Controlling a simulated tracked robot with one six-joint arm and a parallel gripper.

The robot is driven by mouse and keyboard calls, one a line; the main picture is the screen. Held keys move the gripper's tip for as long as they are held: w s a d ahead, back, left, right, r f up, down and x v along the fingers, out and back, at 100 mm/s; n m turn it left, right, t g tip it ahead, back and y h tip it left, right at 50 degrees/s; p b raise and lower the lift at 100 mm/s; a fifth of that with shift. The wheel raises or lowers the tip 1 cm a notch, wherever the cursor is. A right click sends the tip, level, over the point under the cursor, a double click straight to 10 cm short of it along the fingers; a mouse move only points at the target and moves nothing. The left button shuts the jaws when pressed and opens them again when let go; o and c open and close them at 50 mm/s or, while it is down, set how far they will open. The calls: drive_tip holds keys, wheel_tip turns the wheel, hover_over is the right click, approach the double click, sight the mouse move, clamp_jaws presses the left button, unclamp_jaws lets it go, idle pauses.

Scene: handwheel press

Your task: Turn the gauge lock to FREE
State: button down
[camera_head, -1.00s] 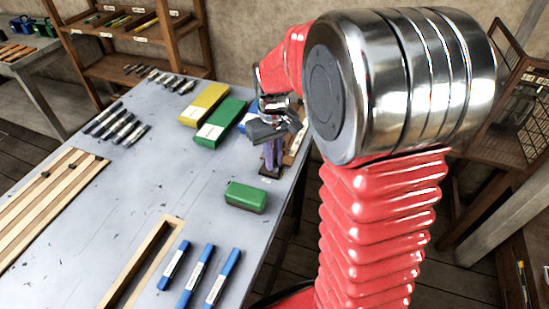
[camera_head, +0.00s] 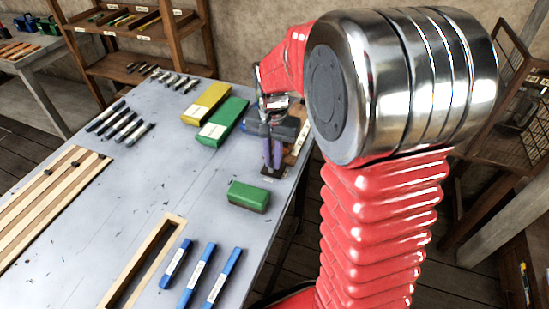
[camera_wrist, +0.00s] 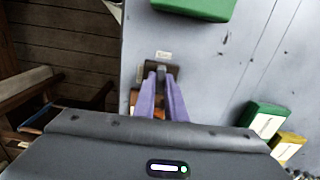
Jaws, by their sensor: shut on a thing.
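The gauge lock (camera_head: 272,172) is a small dark fitting with a white label, near the right edge of the grey table. In the wrist view, its dark base (camera_wrist: 172,70) lies at the fingertips, with the label just beyond. My gripper (camera_head: 272,165) points down at it with two purple fingers. In the wrist view, my gripper (camera_wrist: 160,74) is shut on the narrow dark upright part of the lock. The fingers cover much of this part, and its lettering is too small to read.
A green block (camera_head: 249,196) lies close in front of the lock. Green (camera_head: 222,122) and yellow (camera_head: 206,104) boxes lie behind to the left. A wooden piece (camera_head: 299,143) is beside the gripper. The table's middle (camera_head: 150,180) is mostly clear.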

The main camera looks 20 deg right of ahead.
drive_tip(key=shift+w+m, duration=0.1)
drive_tip(key=shift+m, duration=0.2)
drive_tip(key=c, duration=1.8)
unclamp_jaws()
drive_tip(key=shift+r, duration=0.1)
wheel_tip(320, 180, up, 14)
drive_tip(key=shift+f, duration=0.2)
